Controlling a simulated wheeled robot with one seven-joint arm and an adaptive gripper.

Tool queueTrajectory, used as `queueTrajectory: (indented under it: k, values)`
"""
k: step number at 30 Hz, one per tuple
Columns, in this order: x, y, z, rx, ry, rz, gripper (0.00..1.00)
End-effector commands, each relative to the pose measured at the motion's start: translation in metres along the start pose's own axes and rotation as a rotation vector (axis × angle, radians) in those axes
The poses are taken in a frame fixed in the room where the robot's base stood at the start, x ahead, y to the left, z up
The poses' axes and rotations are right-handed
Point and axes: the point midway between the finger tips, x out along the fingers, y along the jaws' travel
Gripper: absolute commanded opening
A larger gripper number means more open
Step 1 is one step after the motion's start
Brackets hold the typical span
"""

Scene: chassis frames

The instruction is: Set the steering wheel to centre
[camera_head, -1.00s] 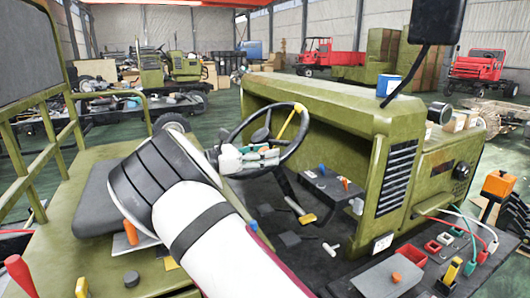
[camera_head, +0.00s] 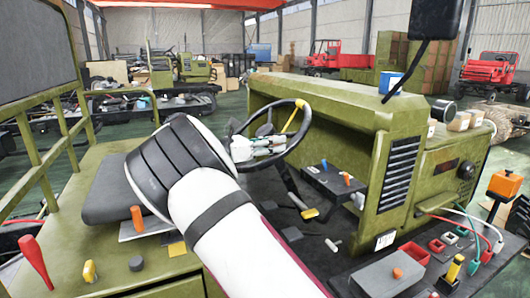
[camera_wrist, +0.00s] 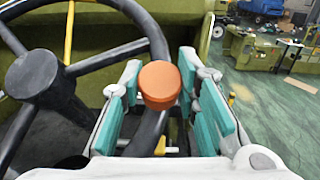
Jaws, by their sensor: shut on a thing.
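The black steering wheel (camera_head: 309,125) stands in front of the green dash, with a yellow strip (camera_head: 292,117) at its upper right in the head view. In the wrist view the wheel's rim (camera_wrist: 150,35) and hub (camera_wrist: 38,75) show, with the yellow strip (camera_wrist: 70,32) above the hub. An orange knob (camera_wrist: 160,83) sits on the rim. My gripper (camera_wrist: 162,90) has its teal pads on both sides of the knob and rim, shut on them. In the head view my gripper (camera_head: 257,147) is at the wheel's near left side; the knob is hidden there.
The green hood (camera_head: 335,100) stands beyond the wheel. A black seat (camera_head: 108,195) lies left of my arm. Levers and pedals (camera_head: 310,213) are below the wheel. A red handle (camera_head: 33,260) and a dark mirror (camera_head: 436,20) stand at the sides.

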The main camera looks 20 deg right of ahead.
Motion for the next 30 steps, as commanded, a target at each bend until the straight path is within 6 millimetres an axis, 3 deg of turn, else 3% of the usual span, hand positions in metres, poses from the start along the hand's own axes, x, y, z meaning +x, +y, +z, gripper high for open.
queueTrajectory:
  k: [1, 6, 23, 24, 26, 30]
  values:
    - [0.011, 0.005, 0.004, -0.01, -0.001, 0.014, 0.0]
    - [0.023, 0.004, 0.013, -0.054, -0.002, 0.071, 0.0]
    - [0.029, 0.005, 0.016, -0.09, -0.002, 0.122, 0.0]
    - [0.029, 0.005, 0.016, -0.09, -0.002, 0.122, 0.35]
    - [0.029, 0.005, 0.016, -0.09, -0.002, 0.121, 0.49]
    - [0.029, 0.004, 0.016, -0.09, -0.002, 0.12, 0.49]
